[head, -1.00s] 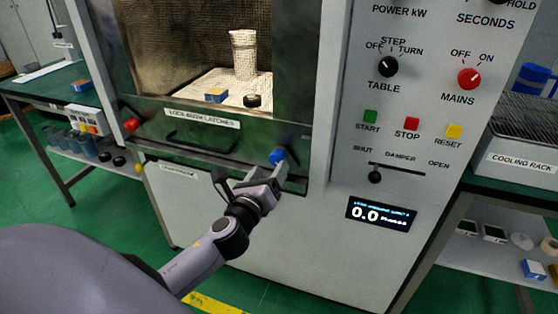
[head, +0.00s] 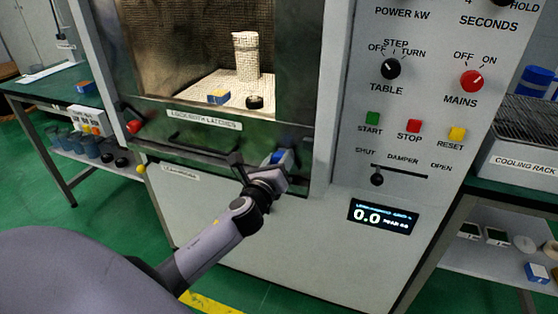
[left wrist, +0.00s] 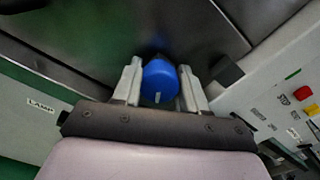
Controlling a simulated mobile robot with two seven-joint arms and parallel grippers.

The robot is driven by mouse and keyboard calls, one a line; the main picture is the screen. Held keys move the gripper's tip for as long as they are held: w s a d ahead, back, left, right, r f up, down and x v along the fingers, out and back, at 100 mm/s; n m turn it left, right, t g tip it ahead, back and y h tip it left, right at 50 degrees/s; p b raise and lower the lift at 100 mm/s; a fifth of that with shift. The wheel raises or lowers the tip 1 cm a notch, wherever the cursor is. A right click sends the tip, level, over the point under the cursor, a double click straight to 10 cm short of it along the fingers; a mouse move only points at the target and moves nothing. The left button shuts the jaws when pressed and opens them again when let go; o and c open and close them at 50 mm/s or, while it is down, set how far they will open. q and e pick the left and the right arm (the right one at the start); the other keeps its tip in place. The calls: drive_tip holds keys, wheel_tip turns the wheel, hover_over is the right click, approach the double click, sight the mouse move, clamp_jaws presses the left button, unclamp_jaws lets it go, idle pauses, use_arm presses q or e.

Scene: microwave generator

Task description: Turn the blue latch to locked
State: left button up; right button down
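The blue latch (head: 277,157) sits at the lower right corner of the chamber door (head: 190,135). In the left wrist view its round blue knob (left wrist: 159,82) lies between the two fingers of my left gripper (left wrist: 160,85). A small pale mark shows on the knob's lower part. The fingers flank the knob closely on both sides; whether they press on it is unclear. In the head view my left gripper (head: 272,168) reaches the latch from below and partly hides it. My right gripper is not in view.
A dark door handle (head: 205,146) lies left of my gripper, and a red latch (head: 133,127) is at the door's left. The control panel with its damper slider (head: 376,179) is to the right. A cooling rack (head: 525,160) stands at the far right.

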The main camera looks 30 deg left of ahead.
use_arm(q)
drive_tip(key=shift+f+n, duration=0.15)
drive_tip(key=shift+n, duration=0.45)
drive_tip(key=n, duration=0.3)
drive_tip(key=shift+n, duration=0.3)
drive_tip(key=n, duration=0.4)
drive_tip(key=shift+n, duration=0.3)
drive_tip(key=n, duration=0.4)
drive_tip(key=shift+d+n+p, duration=0.1)
drive_tip(key=shift+n+p, duration=0.35)
drive_tip(key=shift+n, duration=1.85)
drive_tip(key=o, duration=1)
